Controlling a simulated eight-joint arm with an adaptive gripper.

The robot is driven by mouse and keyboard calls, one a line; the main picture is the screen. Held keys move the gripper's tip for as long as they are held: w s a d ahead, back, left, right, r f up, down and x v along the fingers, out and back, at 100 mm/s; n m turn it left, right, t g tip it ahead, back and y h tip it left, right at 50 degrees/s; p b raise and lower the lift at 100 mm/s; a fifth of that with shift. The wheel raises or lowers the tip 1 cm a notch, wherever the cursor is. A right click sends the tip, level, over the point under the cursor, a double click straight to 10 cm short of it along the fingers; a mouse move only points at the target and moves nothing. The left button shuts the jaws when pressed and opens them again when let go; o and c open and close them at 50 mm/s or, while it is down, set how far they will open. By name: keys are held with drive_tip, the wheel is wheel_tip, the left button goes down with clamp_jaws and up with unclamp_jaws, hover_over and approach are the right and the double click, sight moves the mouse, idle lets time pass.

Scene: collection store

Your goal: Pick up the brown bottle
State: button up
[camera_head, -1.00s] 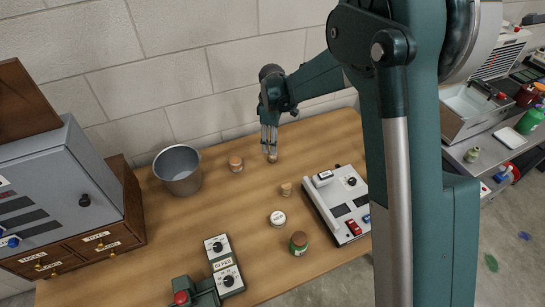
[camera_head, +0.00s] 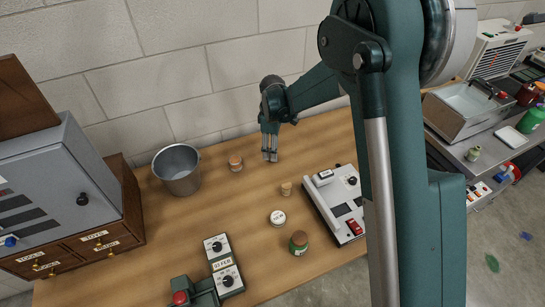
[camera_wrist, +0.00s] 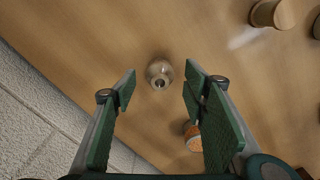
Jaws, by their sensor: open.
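A small brown, glassy bottle (camera_wrist: 159,74) with a round body and narrow neck shows from above in the wrist view. It stands on the wooden table. My gripper (camera_wrist: 160,72) is open, with one green-padded finger to each side of the bottle in that view. I see gaps on both sides, and neither finger appears to touch it. In the head view my gripper (camera_head: 270,154) points down near the back of the table, and its fingers hide the bottle there.
An orange-filled jar (camera_head: 235,162) stands left of the gripper, near a metal bucket (camera_head: 177,170). A small cork-coloured piece (camera_head: 286,188), a white-lidded jar (camera_head: 278,218), a brown-lidded jar (camera_head: 299,243) and a grey device (camera_head: 338,205) are nearer. Bare table (camera_head: 210,215) lies between.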

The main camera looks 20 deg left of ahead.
drive_tip(key=shift+f, duration=1.55)
drive_tip(key=shift+c, duration=0.7)
drive_tip(key=c, duration=0.9)
